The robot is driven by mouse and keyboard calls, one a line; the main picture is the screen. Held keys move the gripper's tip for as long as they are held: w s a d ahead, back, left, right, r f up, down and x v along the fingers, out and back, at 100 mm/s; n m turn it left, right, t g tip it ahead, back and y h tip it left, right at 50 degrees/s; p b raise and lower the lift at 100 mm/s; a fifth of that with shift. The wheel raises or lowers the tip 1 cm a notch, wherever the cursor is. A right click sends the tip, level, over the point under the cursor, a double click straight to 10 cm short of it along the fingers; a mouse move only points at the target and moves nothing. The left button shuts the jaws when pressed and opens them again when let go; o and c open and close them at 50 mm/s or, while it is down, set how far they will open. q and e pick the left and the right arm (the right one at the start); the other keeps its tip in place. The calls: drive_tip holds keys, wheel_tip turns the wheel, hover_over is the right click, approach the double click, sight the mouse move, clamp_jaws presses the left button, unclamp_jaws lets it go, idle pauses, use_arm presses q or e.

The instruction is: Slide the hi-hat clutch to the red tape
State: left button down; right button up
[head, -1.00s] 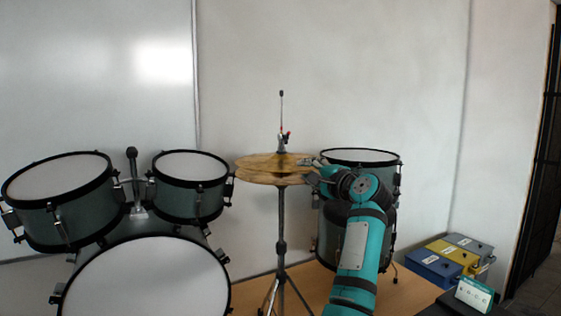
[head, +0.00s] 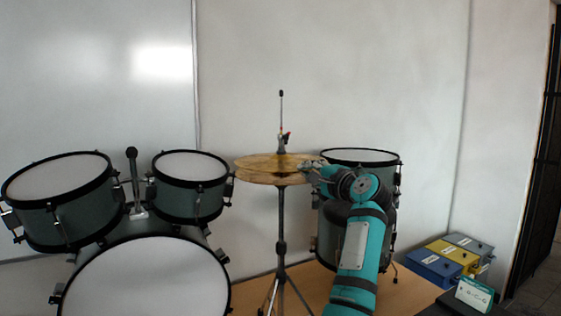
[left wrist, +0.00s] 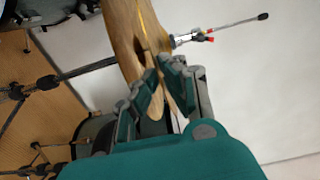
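The hi-hat clutch (head: 282,144) is a small grey piece on the thin rod above the brass top cymbal (head: 262,160). It also shows in the left wrist view (left wrist: 184,39). A red wing-like part (head: 287,134) sits at the clutch. In the left wrist view, red marks (left wrist: 210,39) show at its rod-side end. I cannot clearly separate the red tape from the clutch's red part. My left gripper (head: 311,165) is at the right edge of the cymbals. Its fingers (left wrist: 159,73) close on the top cymbal's rim from both sides. My right gripper is out of view.
A green floor tom (head: 360,157) stands right behind my left arm. Two rack toms (head: 190,167) and a bass drum (head: 146,280) are on the left. Blue, yellow and grey boxes (head: 452,263) lie at the lower right.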

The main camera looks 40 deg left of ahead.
use_arm(q)
drive_tip(key=shift+r+p, duration=0.3)
drive_tip(key=shift+r, duration=0.85)
drive_tip(key=c, duration=1.6)
unclamp_jaws()
drive_tip(key=shift+f, duration=0.1)
drive_tip(key=shift+f, duration=0.15)
drive_tip(key=b+v, duration=0.5)
drive_tip(key=v, duration=0.5)
drive_tip(key=shift+w+f, duration=0.1)
